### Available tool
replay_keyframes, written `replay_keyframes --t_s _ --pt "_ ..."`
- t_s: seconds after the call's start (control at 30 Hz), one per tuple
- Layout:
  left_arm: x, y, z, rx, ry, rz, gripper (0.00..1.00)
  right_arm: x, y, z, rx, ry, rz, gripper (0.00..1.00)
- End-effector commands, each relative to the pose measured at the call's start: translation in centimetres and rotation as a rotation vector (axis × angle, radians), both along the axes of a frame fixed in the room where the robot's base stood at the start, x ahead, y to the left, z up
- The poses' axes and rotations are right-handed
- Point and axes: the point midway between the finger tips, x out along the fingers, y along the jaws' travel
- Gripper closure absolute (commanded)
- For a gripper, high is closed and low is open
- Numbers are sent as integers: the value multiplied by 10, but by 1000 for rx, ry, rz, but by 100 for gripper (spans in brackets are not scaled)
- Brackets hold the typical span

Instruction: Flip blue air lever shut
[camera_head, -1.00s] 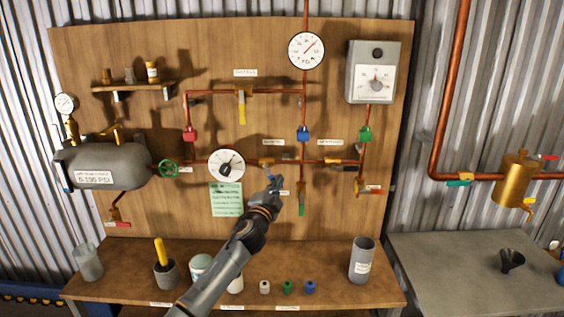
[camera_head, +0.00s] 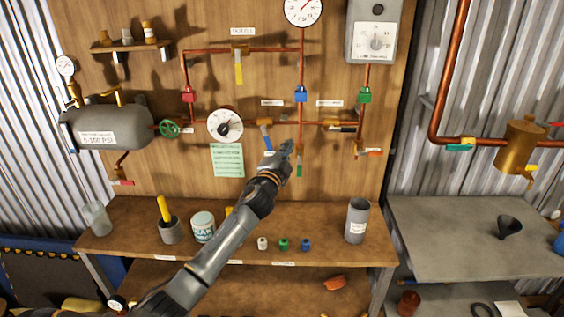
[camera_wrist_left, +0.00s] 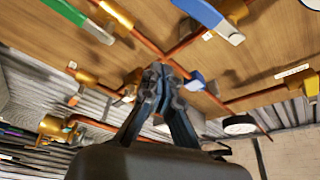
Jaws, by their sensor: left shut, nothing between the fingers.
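The blue lever (camera_head: 266,138) hangs down, slightly slanted, from a brass valve on the horizontal copper pipe, right of the round white dial. It shows large at the top of the left wrist view (camera_wrist_left: 211,18). My left gripper (camera_head: 284,149) is shut and empty, just below and right of the lever in the head view. In the left wrist view its closed fingertips (camera_wrist_left: 160,76) are apart from the lever in the picture; the depth between them is hard to judge. My right gripper is not in view.
A green lever (camera_head: 299,169) hangs close to the right of my left gripper. A yellow lever (camera_head: 239,72) hangs higher up. A blue padlock-like block (camera_head: 300,94) sits on the vertical pipe. The bench (camera_head: 330,243) below carries cups and small bottles.

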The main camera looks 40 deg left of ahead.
Motion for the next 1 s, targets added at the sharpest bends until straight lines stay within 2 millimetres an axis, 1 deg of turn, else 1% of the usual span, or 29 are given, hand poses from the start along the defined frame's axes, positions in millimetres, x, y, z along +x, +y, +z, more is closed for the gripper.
replay_keyframes --t_s 0.07,0.13,0.3,0.4,0.53,0.7,1.0 --pt "-14 -1 -4 3 2 2 100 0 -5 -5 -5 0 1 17" --pt "-26 -4 -5 4 3 1 100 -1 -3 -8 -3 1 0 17" --pt "-52 -11 -7 3 1 0 100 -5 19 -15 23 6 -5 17" --pt "-62 -13 -7 2 0 2 100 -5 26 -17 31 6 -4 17" --pt "-69 -14 -6 2 0 2 100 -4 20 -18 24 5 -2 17" --pt "-71 -14 -6 2 0 3 100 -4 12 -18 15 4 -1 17" --pt "-70 -15 -6 2 0 3 100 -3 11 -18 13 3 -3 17"
